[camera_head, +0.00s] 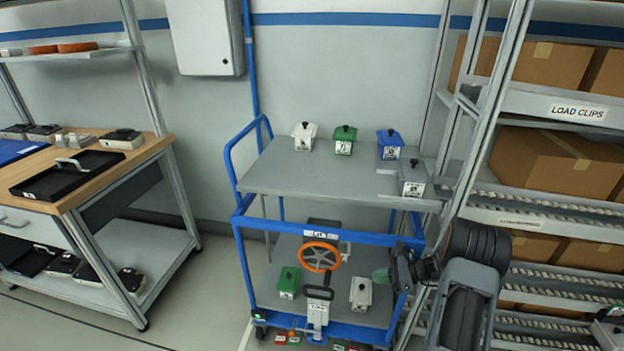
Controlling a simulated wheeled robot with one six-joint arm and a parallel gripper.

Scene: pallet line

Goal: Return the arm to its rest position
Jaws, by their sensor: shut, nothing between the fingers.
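My arm comes up at the right of the head view, dark and grey, in front of the shelf rack. My gripper (402,268) is at its left end, beside the right edge of the blue cart (240,222). It is shut and holds nothing. Its fingertips are small and dark here, so their exact gap to the cart post is hard to tell.
The cart's top carries a white box (304,137), a green box (344,140), a blue box (390,143) and a grey box (413,178). An orange handwheel (319,256) sits below. A workbench (150,150) stands left, a carton rack (560,103) right. Floor between bench and cart is clear.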

